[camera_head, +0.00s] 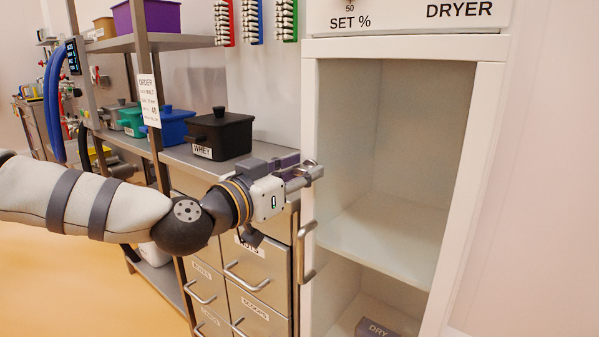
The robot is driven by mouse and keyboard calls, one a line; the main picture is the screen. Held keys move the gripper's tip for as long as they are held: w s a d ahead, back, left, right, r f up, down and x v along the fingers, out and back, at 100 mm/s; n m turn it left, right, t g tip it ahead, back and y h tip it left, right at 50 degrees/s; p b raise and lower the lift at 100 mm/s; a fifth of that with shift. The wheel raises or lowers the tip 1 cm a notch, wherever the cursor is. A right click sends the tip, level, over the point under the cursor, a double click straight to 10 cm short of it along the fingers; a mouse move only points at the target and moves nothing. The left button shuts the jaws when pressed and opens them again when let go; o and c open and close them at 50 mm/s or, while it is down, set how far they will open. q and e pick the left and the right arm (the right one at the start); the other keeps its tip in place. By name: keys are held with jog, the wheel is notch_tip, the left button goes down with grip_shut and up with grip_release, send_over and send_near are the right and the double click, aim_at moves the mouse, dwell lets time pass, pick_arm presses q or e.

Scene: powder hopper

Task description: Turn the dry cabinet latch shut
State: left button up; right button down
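The dry cabinet (311,120) is white, marked DRYER on top, and fills the right half of the head view. Its front frame looks flush with the body; I cannot tell if clear glass fills it. A metal bar handle (306,252) is on the frame's left side. My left gripper (308,173) is at the frame's left edge, above the handle, with its fingers pointing right. A small metallic piece at the fingertips may be the latch, but I cannot tell it from the fingers. Whether the fingers are open or shut is unclear. My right gripper is out of view.
Left of the cabinet is a counter over steel drawers (256,268). A black WHEY bin (222,137), a blue bin (175,125) and a green bin (131,122) stand on it. A shelf post (151,70) rises beside my arm. A DRY block (374,328) lies low in the cabinet.

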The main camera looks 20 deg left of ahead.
pick_arm(q)
jog(key=c, duration=0.3)
jog(key=shift+c, duration=0.2)
jog(key=n, duration=0.4)
jog(key=shift+a+p, duration=0.1)
jog(key=shift+p, duration=0.25)
jog(key=n, duration=0.4)
jog(key=shift+f+n, duration=0.15)
jog(key=shift+n, duration=0.15)
jog(key=n, duration=0.4)
jog(key=shift+a+f, duration=0.1)
jog(key=shift+f, duration=0.05)
jog(key=shift+n+b, duration=0.5)
jog(key=shift+n, duration=2)
